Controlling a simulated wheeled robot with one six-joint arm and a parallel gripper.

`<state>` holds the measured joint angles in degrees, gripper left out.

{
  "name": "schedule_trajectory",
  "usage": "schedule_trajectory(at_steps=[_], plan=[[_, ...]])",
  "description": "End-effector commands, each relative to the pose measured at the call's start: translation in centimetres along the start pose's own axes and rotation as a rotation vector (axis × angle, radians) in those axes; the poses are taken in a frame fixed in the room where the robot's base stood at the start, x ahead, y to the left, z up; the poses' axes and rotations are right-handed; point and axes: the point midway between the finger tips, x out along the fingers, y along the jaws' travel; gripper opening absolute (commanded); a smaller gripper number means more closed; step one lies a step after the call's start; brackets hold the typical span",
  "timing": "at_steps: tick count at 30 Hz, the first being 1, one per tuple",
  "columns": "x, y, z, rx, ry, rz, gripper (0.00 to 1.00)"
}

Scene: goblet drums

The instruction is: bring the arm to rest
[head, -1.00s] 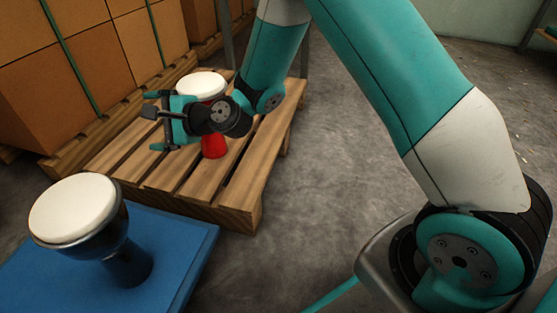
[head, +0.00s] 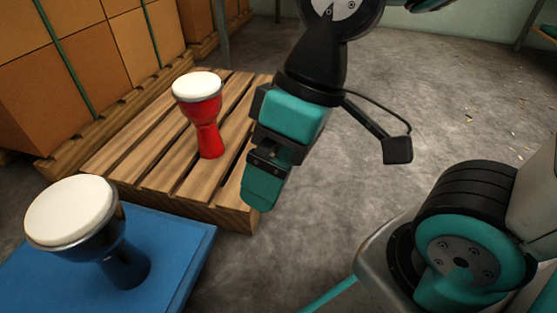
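My gripper (head: 265,185) hangs pointing down in the middle of the head view, in front of the right edge of the wooden pallet. It is seen side-on, so the gap between its fingers does not show. No drum is seen in it. A red goblet drum (head: 207,125) with a white head stands upright on the pallet, to the left of my gripper and apart from it. A dark blue goblet drum (head: 118,245) with a white head stands upright on a blue platform at the lower left.
The wooden pallet (head: 160,185) lies on the floor at left centre. The blue platform (head: 185,250) is at the near left. Strapped cardboard boxes (head: 95,60) are stacked behind. The grey concrete floor (head: 400,90) at centre and right is open.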

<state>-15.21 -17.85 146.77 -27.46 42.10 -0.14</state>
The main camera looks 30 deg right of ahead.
Motion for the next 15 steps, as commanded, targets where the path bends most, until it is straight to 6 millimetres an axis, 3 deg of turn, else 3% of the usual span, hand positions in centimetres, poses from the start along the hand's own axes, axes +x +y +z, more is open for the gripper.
schedule_trajectory(at_steps=[5,8,15], plan=[[-0.9,-0.3,-0.3,0.001,0.002,0.0,1.0],[-2.7,-0.8,-0.7,0.001,0.002,-0.001,1.0],[-10.3,-3.2,-2.4,0.002,0.003,-0.001,1.0]])
